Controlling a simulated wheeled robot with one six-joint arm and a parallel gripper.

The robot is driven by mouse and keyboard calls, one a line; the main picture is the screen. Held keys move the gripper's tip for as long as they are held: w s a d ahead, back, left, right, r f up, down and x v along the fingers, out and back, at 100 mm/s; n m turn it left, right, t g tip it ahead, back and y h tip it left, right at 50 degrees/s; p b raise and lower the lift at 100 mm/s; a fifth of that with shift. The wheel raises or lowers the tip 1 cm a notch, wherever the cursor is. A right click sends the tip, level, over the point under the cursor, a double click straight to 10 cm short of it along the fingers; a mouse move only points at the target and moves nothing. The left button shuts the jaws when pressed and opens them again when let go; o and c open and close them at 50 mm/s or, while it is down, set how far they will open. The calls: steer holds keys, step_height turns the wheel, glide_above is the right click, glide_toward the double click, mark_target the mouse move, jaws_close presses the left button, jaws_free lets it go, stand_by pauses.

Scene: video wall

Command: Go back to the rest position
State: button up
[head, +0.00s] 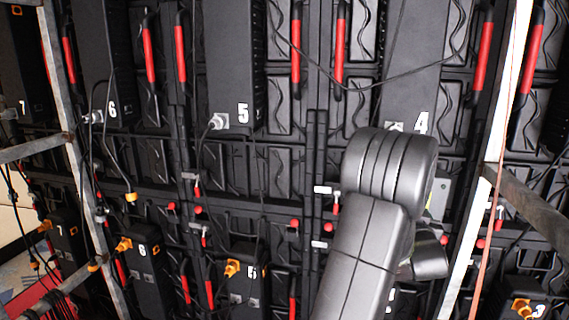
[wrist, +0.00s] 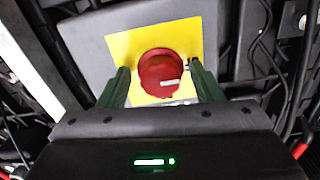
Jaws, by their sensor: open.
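In the wrist view my gripper (wrist: 159,88) is open, with its two dark green fingers apart. A red round button (wrist: 160,72) on a yellow plate (wrist: 124,50) shows between and beyond the fingertips. The yellow plate sits on a grey box (wrist: 88,38). I cannot tell whether the fingers touch the button. In the head view my grey arm reaches up at the right of centre, and my gripper is hidden behind it.
Black video wall panels carry numbered units, such as unit 5 (head: 235,70) and unit 4 (head: 412,80). Red handles (head: 295,50) and loose cables (head: 420,72) hang around. Metal posts stand at the left (head: 85,170) and right (head: 490,150) of the arm.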

steer(key=shift+r+m+p, duration=0.1)
steer(key=shift+m+p, duration=0.4)
steer(key=shift+p, duration=0.4)
steer(key=shift+m, duration=0.3)
steer(key=shift+p, duration=0.3)
